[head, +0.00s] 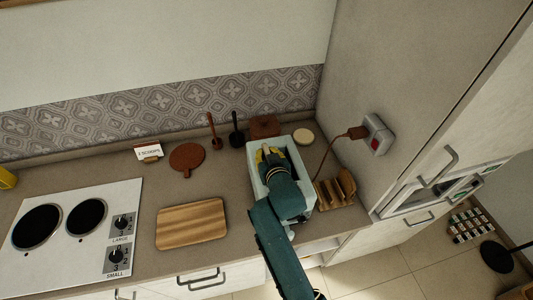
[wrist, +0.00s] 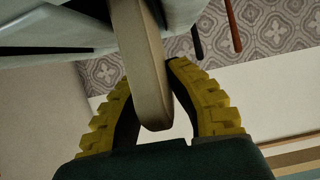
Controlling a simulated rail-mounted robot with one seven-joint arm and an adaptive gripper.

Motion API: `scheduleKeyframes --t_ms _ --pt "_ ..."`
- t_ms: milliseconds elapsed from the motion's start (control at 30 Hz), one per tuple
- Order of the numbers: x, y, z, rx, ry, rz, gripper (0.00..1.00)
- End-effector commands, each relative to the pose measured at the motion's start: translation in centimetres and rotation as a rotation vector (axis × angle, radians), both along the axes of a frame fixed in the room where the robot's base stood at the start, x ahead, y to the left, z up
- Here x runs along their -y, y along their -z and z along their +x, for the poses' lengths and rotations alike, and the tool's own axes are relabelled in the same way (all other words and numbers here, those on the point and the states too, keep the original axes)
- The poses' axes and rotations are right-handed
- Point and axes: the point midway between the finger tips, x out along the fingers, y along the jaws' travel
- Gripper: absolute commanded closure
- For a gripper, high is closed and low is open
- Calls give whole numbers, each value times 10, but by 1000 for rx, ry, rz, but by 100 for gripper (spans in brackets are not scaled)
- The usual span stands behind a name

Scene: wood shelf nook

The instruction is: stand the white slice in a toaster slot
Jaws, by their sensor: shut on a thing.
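My gripper (head: 267,154) is over the pale toaster (head: 307,188) at the right end of the counter. In the wrist view the yellow fingers of my gripper (wrist: 150,88) are shut on the white slice (wrist: 152,108), which is seen edge-on and looks pale tan. The slice runs up between pale, smooth surfaces of the toaster (wrist: 60,38). I cannot tell how deep it sits in a slot. In the head view my arm and gripper hide the slice and much of the toaster's top.
A wooden rack (head: 337,191) with brown slices stands right of the toaster. A plug cord (head: 325,155) runs up to the wall socket (head: 376,135). A pale round item (head: 303,135) is behind. A cutting board (head: 191,224) and stove (head: 70,235) are left.

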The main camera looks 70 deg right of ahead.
Motion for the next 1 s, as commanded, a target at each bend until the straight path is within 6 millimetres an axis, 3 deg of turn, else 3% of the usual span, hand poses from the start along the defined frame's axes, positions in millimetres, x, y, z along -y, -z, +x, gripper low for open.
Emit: scheduleKeyframes --t_ms 233,267,367,400,1000 --pt "-1 6 -1 -6 0 7 100" --pt "-1 6 -1 -7 0 7 79" --pt "-1 7 -1 -7 0 8 60" --pt "-1 7 -1 -8 0 9 59" --pt "-2 13 -2 -14 -1 15 59"
